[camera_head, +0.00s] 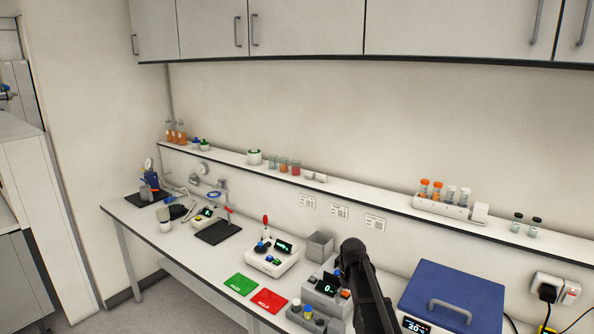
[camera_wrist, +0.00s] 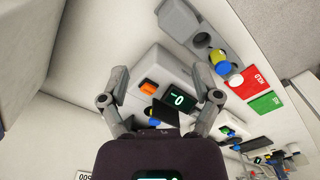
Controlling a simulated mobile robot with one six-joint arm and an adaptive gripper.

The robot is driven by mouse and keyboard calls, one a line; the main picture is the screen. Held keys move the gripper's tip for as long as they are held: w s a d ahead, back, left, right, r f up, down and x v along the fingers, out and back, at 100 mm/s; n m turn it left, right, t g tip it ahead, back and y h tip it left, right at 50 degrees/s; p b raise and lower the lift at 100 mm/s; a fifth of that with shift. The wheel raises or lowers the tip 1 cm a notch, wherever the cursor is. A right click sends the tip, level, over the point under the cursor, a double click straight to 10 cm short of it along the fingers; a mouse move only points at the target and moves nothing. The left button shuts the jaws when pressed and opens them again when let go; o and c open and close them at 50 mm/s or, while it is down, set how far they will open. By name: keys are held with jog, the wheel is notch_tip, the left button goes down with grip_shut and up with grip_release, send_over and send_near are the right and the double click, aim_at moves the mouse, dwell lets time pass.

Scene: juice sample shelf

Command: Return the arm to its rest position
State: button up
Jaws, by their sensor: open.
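My gripper (camera_wrist: 157,74) shows in the wrist view with its two fingers spread apart and nothing between them. It hangs over the bench in front of a white instrument with a lit display (camera_wrist: 178,99) and an orange button. My dark arm (camera_head: 366,285) shows in the camera_head view, reaching up from the bottom edge at the right of centre. It partly covers the same instrument (camera_head: 325,289). The fingertips are not clear in the camera_head view.
A blue-lidded device (camera_head: 452,288) stands at right. A long shelf (camera_head: 385,204) bearing jars and vials runs behind, below wall cabinets (camera_head: 310,28).

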jog(key=s+f+b, duration=0.3)
jog(key=s+f, duration=0.1)
jog(key=s, duration=0.7)
jog(key=s+f+m+b, duration=0.1)
jog(key=s+f+b, duration=0.2)
jog(key=s, duration=0.8)
jog(key=shift+s+d+f+b, duration=0.2)
jog(key=shift+d+f+b, duration=0.15)
jog(key=shift+b, duration=0.3)
jog(key=shift+a, duration=0.15)
